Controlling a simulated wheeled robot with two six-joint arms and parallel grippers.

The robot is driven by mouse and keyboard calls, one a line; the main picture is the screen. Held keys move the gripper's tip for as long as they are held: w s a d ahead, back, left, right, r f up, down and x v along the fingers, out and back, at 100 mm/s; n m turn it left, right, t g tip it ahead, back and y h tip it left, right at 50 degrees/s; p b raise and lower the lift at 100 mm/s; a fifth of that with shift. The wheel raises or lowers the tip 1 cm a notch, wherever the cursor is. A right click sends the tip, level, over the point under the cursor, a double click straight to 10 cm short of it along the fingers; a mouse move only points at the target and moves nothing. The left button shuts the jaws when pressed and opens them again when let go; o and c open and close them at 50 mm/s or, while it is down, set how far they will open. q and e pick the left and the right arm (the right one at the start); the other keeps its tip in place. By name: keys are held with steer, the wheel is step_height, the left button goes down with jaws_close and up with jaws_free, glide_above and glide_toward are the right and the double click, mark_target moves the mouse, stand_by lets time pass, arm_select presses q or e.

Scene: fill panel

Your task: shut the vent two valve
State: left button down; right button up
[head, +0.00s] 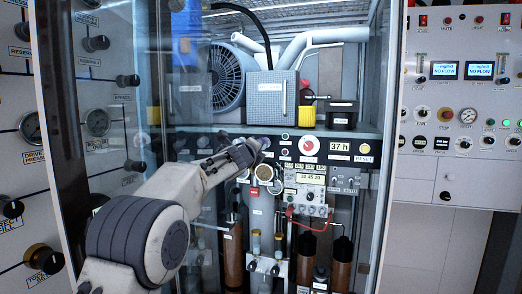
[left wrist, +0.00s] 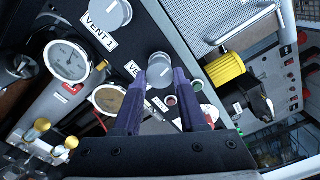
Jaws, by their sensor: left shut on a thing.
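The vent two valve is a grey round knob (left wrist: 160,70) on a dark panel strip in the left wrist view. The label beside it is partly hidden, with only its first letters readable. My left gripper (left wrist: 162,76) has its two purple fingers on either side of this knob and is shut on it. A similar grey knob labelled VENT 1 (left wrist: 108,14) sits further up the strip, clear of the fingers. In the head view my left gripper (head: 246,153) reaches into the cabinet at the panel strip and hides most of the knobs there. My right gripper is in neither view.
Round gauges (left wrist: 67,60) sit just below the strip. A yellow-collared black fitting (left wrist: 225,69) stands on the shelf above. The open cabinet has a glass pane on the left (head: 120,110). A red button (head: 309,145) and an hour display (head: 340,147) lie right of my gripper.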

arm_select(q)
steer(key=shift+f+m, duration=0.1)
steer(key=shift+m, duration=0.9)
steer(key=shift+c, duration=2.3)
jaws_free()
steer(key=b+v, duration=0.6)
steer(key=v, duration=0.4)
steer(key=shift+s, duration=0.25)
